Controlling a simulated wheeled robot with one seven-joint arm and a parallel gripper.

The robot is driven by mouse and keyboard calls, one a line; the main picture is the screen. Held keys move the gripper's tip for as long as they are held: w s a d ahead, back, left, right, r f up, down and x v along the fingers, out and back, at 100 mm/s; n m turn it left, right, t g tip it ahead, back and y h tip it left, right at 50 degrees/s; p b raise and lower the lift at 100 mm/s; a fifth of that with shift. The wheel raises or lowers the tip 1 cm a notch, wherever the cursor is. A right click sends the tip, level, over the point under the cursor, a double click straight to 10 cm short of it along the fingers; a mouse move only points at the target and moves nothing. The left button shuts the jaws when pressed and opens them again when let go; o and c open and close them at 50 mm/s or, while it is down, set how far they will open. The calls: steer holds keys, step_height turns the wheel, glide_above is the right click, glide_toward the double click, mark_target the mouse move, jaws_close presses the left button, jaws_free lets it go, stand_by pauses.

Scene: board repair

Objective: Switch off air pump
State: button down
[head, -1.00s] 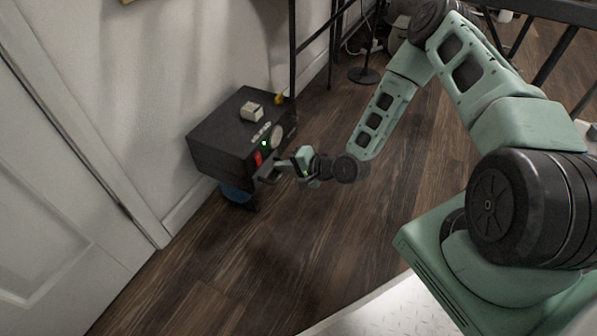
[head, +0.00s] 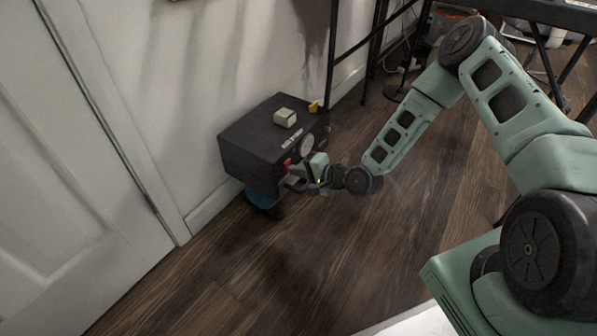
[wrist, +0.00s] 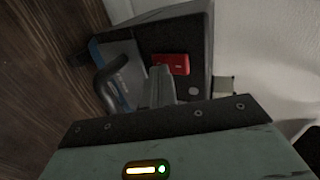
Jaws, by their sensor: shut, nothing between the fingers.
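The air pump (head: 250,150) is a black box with a blue part (head: 262,198) low under it, standing on the floor against the wall. Its red switch (head: 287,163) is on the front face, beside a round gauge (head: 306,146). In the wrist view the red switch (wrist: 172,63) lies just beyond the fingertips of my gripper (wrist: 160,72). My gripper (head: 291,183) is shut and empty, close in front of the pump; I cannot tell whether it touches the switch. No green light shows on the panel now. A pale round dot (wrist: 194,91) sits near the switch.
A small white box (head: 285,118) and a yellow item (head: 314,106) are on top of the pump. A black curved handle (wrist: 112,80) is close left of my fingers. A white door (head: 70,180) is at left; a black metal frame (head: 333,50) stands behind. Open wood floor lies in front.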

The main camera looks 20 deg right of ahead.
steer(key=shift+r, duration=0.1)
steer(key=shift+w+a+r+p, duration=0.1)
steer(key=shift+r+p, duration=0.7)
